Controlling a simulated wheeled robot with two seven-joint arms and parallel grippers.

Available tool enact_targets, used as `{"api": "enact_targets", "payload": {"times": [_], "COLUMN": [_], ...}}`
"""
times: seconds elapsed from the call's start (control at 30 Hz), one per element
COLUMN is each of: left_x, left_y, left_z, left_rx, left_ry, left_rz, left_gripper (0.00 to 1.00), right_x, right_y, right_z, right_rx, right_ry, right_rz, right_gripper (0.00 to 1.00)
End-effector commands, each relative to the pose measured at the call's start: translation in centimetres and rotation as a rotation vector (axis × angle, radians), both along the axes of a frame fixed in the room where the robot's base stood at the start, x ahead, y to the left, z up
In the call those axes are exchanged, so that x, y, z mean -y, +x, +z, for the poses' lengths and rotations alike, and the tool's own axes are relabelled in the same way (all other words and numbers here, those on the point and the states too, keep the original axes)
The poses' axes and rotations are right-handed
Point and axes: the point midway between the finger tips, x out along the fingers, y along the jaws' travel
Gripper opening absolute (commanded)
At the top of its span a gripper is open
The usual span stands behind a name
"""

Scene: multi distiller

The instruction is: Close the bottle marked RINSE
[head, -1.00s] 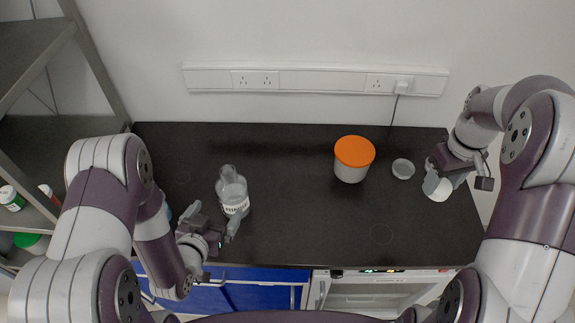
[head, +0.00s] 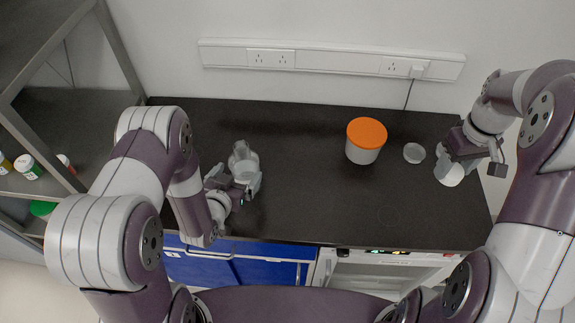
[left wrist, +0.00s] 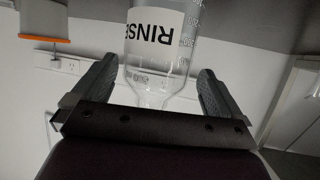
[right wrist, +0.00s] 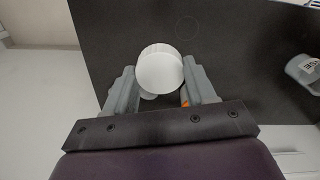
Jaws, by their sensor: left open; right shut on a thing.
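The clear bottle (head: 243,160) stands upright on the left part of the black counter. In the left wrist view its white label reads RINSE (left wrist: 153,32), upside down in that picture. My left gripper (head: 238,184) is open, its fingers on either side of the bottle's shoulder and neck (left wrist: 158,95). The mouth is hidden; I see no cap on it. My right gripper (head: 455,165) is shut on a white round piece (right wrist: 160,72) at the counter's right end. In the head view this piece (head: 449,175) shows below the fingers. I cannot tell exactly what it is.
A grey tub with an orange lid (head: 366,133) and a small clear dish (head: 413,153) stand on the counter between the grippers. A wall socket strip (head: 330,61) runs behind. A shelf rack (head: 60,110) is at the left. The counter's middle (head: 310,190) is clear.

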Motion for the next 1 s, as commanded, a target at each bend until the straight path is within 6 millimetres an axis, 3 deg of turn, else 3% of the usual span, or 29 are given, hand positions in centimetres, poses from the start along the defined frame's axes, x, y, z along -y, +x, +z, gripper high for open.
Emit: {"api": "enact_targets", "payload": {"times": [0.13, 0.43, 0.8, 1.0], "left_x": [0.3, 1.3, 1.3, 1.3], "left_y": [0.7, 4.2, 4.5, 4.4], "left_z": [-0.3, -2.2, -2.4, -2.4], "left_rx": [-0.001, 0.0, 0.0, 0.0], "left_ry": [0.001, 0.0, 0.0, 0.0], "left_rz": [-0.001, 0.0, 0.0, 0.0], "left_gripper": [1.0, 1.0, 1.0, 0.35], "right_x": [0.0, 0.0, 0.0, 0.0], "right_y": [0.0, 0.0, 0.0, 0.0], "right_z": [0.4, 1.2, 1.2, 1.2], "right_rx": [0.0, 0.0, 0.0, 0.0], "right_ry": [0.0, 0.0, 0.0, 0.0], "right_rz": [0.0, 0.0, 0.0, 0.0], "right_gripper": [0.27, 0.27, 0.27, 0.27]}}
